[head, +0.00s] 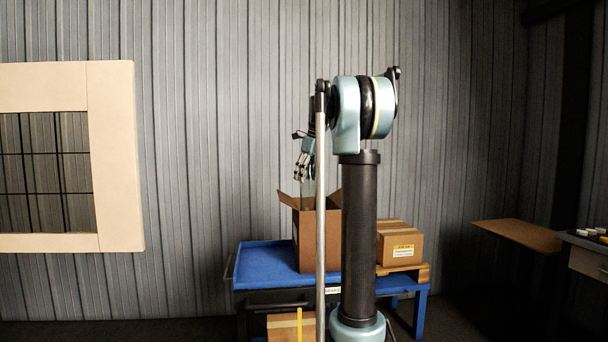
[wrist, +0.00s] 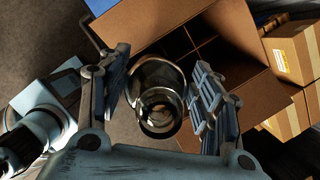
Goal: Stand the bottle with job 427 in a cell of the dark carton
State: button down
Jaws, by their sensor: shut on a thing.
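My gripper (head: 303,168) hangs above the open brown carton (head: 305,238), which stands on a blue cart. In the wrist view its two fingers (wrist: 160,78) are closed on the sides of a shiny, round-mouthed bottle (wrist: 158,108), seen from above. No job number is readable on it. The carton also shows in the wrist view (wrist: 252,84), with its flaps open and dividers making several cells. The cells that show look empty. The bottle overlaps the carton's near edge in that view; I cannot tell how high its base is or whether it touches the carton.
The blue cart (head: 262,268) has a raised rim. Another box (head: 284,327) is on the lower shelf. A brown board (head: 518,235) juts out at right. A framed grid panel (head: 115,160) stands left.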

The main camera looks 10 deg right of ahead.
aim_at(306, 200)
jog(key=shift+f, duration=5.45)
jog(key=shift+c, duration=2.2)
grip_release()
jog(key=shift+o, duration=0.5)
jog(key=o, duration=0.3)
jog(key=shift+r, duration=5.05)
